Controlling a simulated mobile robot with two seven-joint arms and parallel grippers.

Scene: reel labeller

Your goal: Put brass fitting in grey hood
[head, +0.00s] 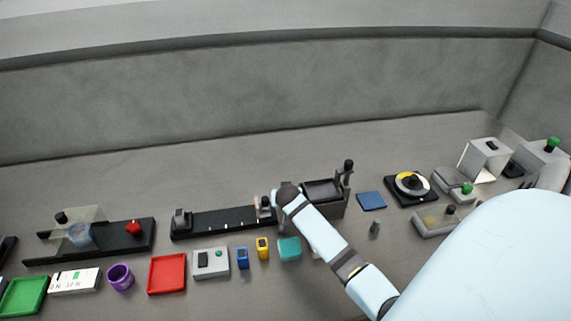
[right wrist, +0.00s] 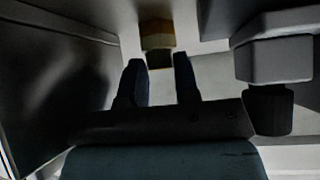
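The brass fitting (right wrist: 157,35) shows in the right wrist view as a small golden-brown block with a dark lower part. The contact faces are in shadow. In the head view a pale grey box-shaped hood (head: 485,155), open underneath, stands at the right. I cannot make out the right fingertips or the held fitting in the head view. My left gripper is in no view.
In the right wrist view a dark panel (right wrist: 45,90) is close on the left and a grey block (right wrist: 275,60) on the right. In the head view a black rail fixture (head: 225,222), a red tray (head: 167,273) and a blue pad (head: 371,201) lie on the bench.

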